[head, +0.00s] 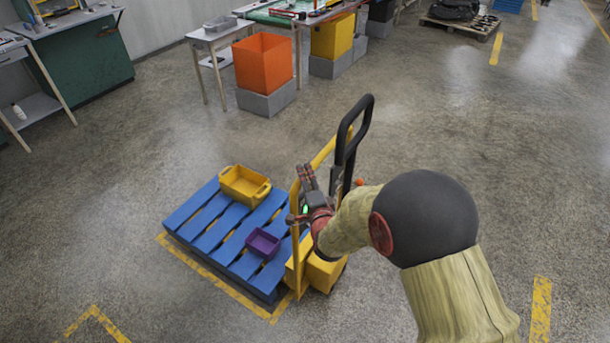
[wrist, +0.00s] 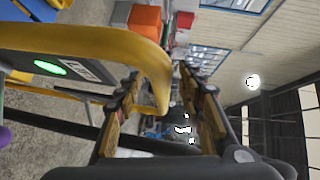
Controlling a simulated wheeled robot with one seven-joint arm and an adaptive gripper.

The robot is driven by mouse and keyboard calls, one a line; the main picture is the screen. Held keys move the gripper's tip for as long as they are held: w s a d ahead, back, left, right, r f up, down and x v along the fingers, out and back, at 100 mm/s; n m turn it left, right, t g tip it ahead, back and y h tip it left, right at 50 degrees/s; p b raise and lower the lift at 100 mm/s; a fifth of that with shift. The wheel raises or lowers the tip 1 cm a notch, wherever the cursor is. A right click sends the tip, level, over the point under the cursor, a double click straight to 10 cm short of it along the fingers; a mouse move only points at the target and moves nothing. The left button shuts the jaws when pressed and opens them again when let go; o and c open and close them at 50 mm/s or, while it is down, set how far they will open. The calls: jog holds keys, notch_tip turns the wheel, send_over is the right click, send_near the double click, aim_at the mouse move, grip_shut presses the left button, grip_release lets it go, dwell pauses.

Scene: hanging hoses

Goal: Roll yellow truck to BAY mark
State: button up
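The yellow truck (head: 318,272) has a yellow upright frame and a black loop handle (head: 352,140). It stands at the near right end of a blue pallet (head: 205,222). My gripper (head: 306,178) is at the truck's yellow frame. In the wrist view, the curved yellow bar (wrist: 157,75) reaches between the fingers of my gripper (wrist: 158,80). The fingers are spread, with gaps visible beside the bar. A green light (wrist: 50,68) and a white label show behind the bar. I see no readable BAY lettering.
A yellow bin (head: 244,186) and a purple bin (head: 262,243) sit on the pallet. Yellow floor lines (head: 225,287) edge the pallet; another corner line (head: 95,320) lies front left, and a strip (head: 540,310) at right. An orange bin (head: 263,62) stands behind. Floor at right is clear.

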jog(key=v, duration=1)
jog(key=shift+w, duration=0.1)
